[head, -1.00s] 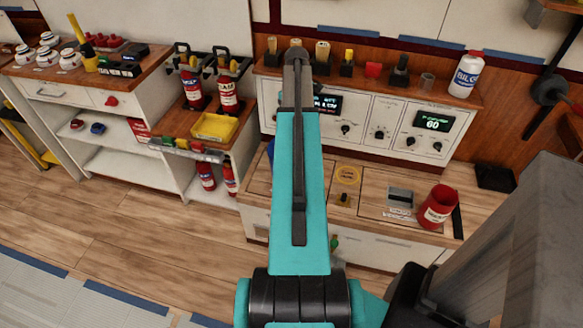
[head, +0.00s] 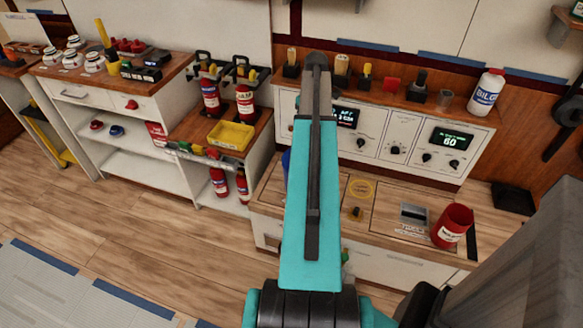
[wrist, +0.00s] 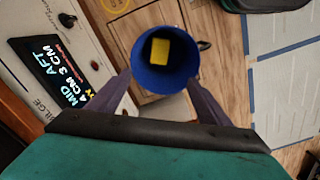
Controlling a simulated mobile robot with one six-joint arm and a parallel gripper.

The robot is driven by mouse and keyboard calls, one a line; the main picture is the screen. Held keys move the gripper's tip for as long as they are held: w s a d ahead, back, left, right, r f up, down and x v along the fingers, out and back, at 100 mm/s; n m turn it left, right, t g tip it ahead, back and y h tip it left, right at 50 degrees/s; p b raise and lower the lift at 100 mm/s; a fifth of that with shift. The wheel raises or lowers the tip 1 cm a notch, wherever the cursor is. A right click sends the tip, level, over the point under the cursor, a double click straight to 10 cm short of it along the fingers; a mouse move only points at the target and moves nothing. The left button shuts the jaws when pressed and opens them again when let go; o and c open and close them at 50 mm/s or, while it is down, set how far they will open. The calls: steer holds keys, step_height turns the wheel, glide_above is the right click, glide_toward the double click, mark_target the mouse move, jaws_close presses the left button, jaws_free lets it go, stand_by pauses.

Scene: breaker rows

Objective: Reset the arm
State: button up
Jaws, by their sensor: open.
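My arm (head: 315,200), teal with a dark bar, reaches up the middle of the head view and hides my gripper there. In the wrist view my gripper (wrist: 160,88) is open, its two dark fingers spread on either side of the lower part of a blue cup (wrist: 150,62). I cannot tell whether they touch it. A yellow block (wrist: 160,50) shows inside the cup. In the head view only a sliver of the blue cup (head: 286,162) shows behind the arm.
A control panel (head: 398,138) with knobs and lit displays stands behind the worktop (head: 385,195). A red mug (head: 452,224) sits at right, a white bottle (head: 487,92) on the shelf above. Fire extinguishers (head: 211,100) and a yellow tray (head: 231,135) are left.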

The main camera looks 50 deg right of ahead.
steer(key=w+a+f+n+g+y, duration=0.1)
steer(key=w+a+f, duration=0.4)
steer(key=a, duration=0.2)
steer(key=w+a+f+n, duration=0.2)
steer(key=w+a+f, duration=0.25)
steer(key=a, duration=0.25)
steer(key=w+a+f+n+g, duration=0.1)
steer(key=a+f, duration=0.6)
steer(key=a, duration=0.3)
steer(key=w+a+f+n+g, duration=0.1)
steer(key=a+f+n+g, duration=0.1)
steer(key=a+f, duration=0.7)
steer(key=s+a+f+n+g, duration=0.1)
steer(key=s+a+f, duration=0.35)
steer(key=a, duration=0.45)
steer(key=s+a+f+g, duration=0.1)
steer(key=s+a+f, duration=0.4)
steer(key=a, duration=0.5)
steer(key=s+a+f+m, duration=0.2)
steer(key=s+a, duration=0.1)
steer(key=s, duration=0.3)
steer(key=s+a+f+m+h, duration=0.1)
steer(key=s+a+f+m, duration=0.1)
steer(key=s, duration=0.5)
steer(key=shift+s+a+f+m+t, duration=0.15)
steer(key=shift+a+m+t, duration=0.15)
steer(key=shift+a, duration=0.6)
